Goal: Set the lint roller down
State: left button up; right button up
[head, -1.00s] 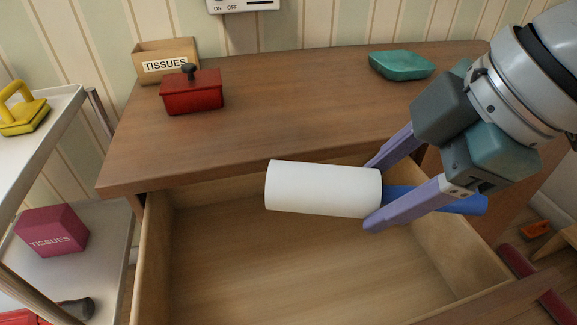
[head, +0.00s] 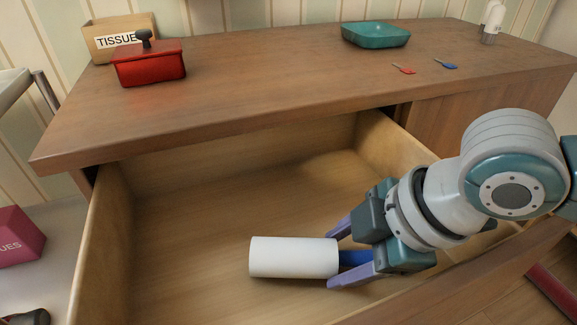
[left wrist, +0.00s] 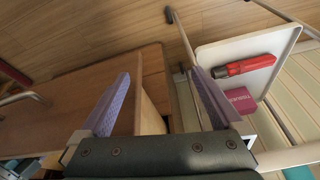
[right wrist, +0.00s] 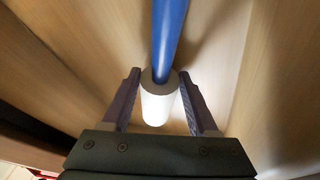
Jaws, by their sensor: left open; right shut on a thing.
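The lint roller has a white roll (head: 293,257) and a blue handle (head: 355,258). It lies level, low inside the open wooden drawer (head: 180,225); I cannot tell whether it touches the drawer floor.
A white cart shelf (left wrist: 255,50) holds a red-handled tool. The drawer floor left of the roll is clear.

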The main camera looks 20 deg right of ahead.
jog(key=shift+f, duration=0.15)
jog(key=o, duration=1)
jog(key=shift+o, duration=0.2)
jog(key=shift+r, duration=0.4)
jog(key=p+v, duration=0.5)
jog(key=v, duration=0.6)
jog(key=shift+d+r, duration=0.2)
jog(key=shift+r, duration=0.05)
jog(key=shift+p, duration=0.3)
